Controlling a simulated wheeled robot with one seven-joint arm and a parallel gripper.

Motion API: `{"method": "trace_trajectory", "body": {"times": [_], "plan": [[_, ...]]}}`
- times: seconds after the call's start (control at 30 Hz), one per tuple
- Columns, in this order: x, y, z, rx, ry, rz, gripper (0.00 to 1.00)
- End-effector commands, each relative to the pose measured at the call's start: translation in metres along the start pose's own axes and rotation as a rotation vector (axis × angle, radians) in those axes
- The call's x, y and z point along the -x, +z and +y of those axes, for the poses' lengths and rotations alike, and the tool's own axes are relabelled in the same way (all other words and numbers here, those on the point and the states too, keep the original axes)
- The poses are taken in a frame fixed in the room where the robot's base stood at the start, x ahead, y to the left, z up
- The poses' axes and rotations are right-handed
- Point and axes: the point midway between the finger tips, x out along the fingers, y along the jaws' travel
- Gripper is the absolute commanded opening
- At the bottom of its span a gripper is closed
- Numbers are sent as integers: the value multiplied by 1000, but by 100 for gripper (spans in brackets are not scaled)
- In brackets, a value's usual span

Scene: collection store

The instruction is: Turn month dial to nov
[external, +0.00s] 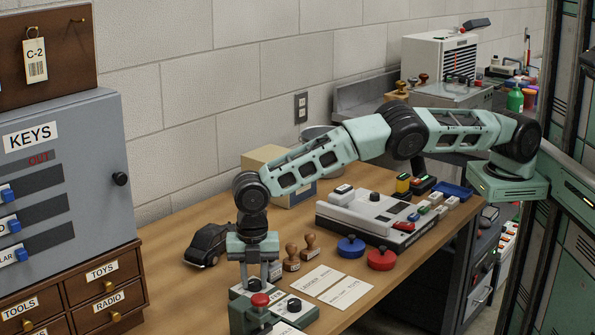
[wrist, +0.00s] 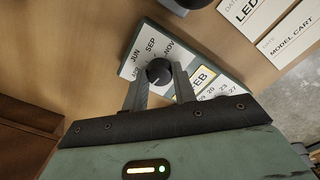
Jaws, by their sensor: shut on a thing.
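The month dial (wrist: 159,70) is a round black knob on a pale plate (wrist: 134,66) printed with JUN, SEP, NOV and FEB. My gripper (wrist: 158,77) is over it, with one finger on each side of the knob, shut on it. A small light mark shows on the knob, but I cannot tell surely which month it points to. In the external view, my gripper (external: 262,278) points straight down at the green dial stamp (external: 306,318) at the table's front edge. The fingers partly hide the dial there.
A red-topped knob (external: 260,300) and a second black knob (external: 294,305) stand close to my gripper. Wooden stamps (external: 291,258), paper cards (external: 345,291), a dark toy car (external: 209,244) and red and blue ink pads (external: 381,259) lie around. The key cabinet (external: 75,185) stands left.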

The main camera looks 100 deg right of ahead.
Motion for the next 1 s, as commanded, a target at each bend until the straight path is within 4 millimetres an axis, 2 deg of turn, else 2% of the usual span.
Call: {"method": "trace_trajectory", "body": {"times": [0.37, 1.0], "plan": [[0, 0, 0, -174, 1, 2, 4], [1, 0, 1, -774, 1, 2, 4]]}}
